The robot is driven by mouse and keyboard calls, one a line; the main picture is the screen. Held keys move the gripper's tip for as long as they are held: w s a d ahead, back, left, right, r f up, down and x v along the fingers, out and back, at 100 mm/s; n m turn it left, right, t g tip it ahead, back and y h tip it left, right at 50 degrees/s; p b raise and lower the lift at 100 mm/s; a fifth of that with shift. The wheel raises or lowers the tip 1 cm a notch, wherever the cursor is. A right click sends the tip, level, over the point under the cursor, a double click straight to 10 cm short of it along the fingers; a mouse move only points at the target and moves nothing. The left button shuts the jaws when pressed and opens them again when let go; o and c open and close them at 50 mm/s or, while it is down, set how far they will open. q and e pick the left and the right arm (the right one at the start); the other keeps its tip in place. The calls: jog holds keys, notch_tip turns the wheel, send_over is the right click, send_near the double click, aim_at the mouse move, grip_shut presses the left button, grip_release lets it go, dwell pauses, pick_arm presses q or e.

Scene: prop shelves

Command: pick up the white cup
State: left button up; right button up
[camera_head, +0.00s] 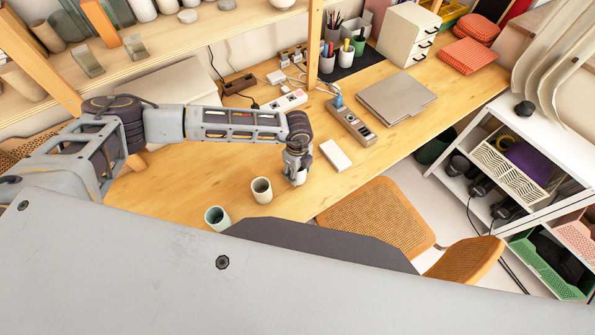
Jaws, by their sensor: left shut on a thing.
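My left gripper (297,168) points down over the desk and is shut on a white cup (299,179). The gripper covers most of this cup; only its lower part shows. I cannot tell whether the cup touches the desk. A cream cup (262,191) stands upright to the left of the gripper, apart from it. A pale green cup (217,218) stands further left, near the front edge of the desk. My right gripper is out of view.
The wooden desk (205,170) holds a white box-like item (336,154), a power strip (351,121) and a grey laptop (396,97) right of the gripper. Pen holders (344,53) stand behind. A woven chair (375,218) is at the front edge. A white shelf unit stands right.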

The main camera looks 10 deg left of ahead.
pick_arm(q)
notch_tip(320, 180, up, 10)
jog(key=b, duration=0.1)
jog(key=shift+b, duration=0.35)
jog(key=shift+s+f, duration=0.1)
dwell(0.6)
